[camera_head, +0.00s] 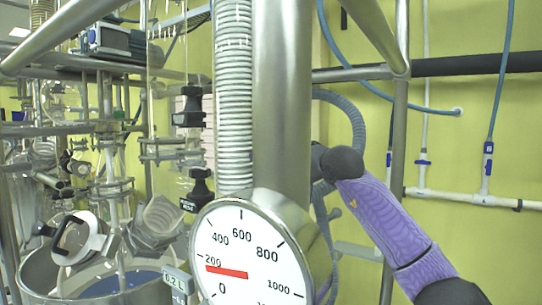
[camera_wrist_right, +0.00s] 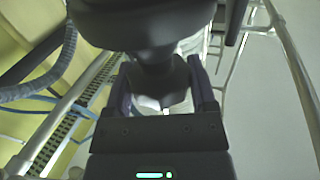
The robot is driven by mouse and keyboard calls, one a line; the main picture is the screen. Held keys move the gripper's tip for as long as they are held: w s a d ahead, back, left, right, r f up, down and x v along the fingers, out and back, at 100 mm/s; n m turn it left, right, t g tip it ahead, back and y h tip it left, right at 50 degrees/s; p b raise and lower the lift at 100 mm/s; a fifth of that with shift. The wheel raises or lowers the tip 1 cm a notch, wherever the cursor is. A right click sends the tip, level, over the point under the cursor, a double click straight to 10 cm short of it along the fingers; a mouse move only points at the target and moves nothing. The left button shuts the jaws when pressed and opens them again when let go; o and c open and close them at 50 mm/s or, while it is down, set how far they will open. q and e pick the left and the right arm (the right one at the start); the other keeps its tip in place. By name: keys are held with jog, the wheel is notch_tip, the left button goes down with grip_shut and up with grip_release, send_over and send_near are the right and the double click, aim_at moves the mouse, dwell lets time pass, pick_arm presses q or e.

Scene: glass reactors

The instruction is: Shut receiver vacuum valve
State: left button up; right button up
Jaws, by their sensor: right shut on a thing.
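My right arm comes in from the lower right in the head view, and its gripper is hidden there behind the steel column. In the right wrist view my right gripper (camera_wrist_right: 162,92) has its two fingers on either side of a grey part below a large dark rounded body (camera_wrist_right: 145,25). It is shut on this part, which looks like a valve handle. Its label and its turn position cannot be made out. My left gripper is not in view.
A round pressure gauge (camera_head: 248,255) on the steel column (camera_head: 282,110) stands in front, its red pointer near 200. Glassware and black-handled fittings (camera_head: 190,106) fill the left. A steel frame post (camera_head: 398,150) and hoses (camera_head: 495,95) are at the right.

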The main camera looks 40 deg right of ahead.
jog(key=shift+m+h, duration=0.3)
jog(key=shift+h, duration=0.2)
jog(key=shift+c, duration=0.2)
